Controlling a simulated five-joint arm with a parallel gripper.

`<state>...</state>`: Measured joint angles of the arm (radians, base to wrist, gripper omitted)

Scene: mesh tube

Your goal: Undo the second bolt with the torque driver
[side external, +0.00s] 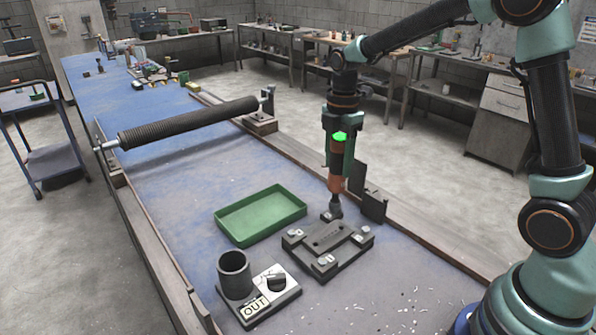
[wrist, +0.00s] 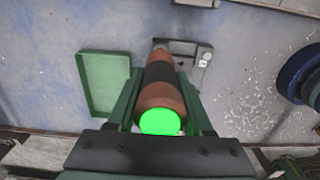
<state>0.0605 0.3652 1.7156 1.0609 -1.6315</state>
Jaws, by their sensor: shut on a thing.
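My gripper (side external: 338,150) is shut on the torque driver (side external: 336,175), an orange and black cylinder with a lit green end. In the wrist view the driver (wrist: 160,82) lies between the green fingers of my gripper (wrist: 159,100). The driver points down, nearly upright, with its dark tip at the far corner of a dark fixture plate (side external: 325,246). The tip hides any bolt head under it, and I cannot tell whether they touch. Pale clamp blocks with small bolt heads sit at other corners, such as the near block (side external: 326,262). Which bolt is the second is not marked.
An empty green tray (side external: 262,215) lies left of the plate. A dark cup (side external: 234,274) stands beside a knob on a base marked OUT (side external: 255,308). A long mesh tube (side external: 190,123) spans the bench behind. Pale shavings litter the right front.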

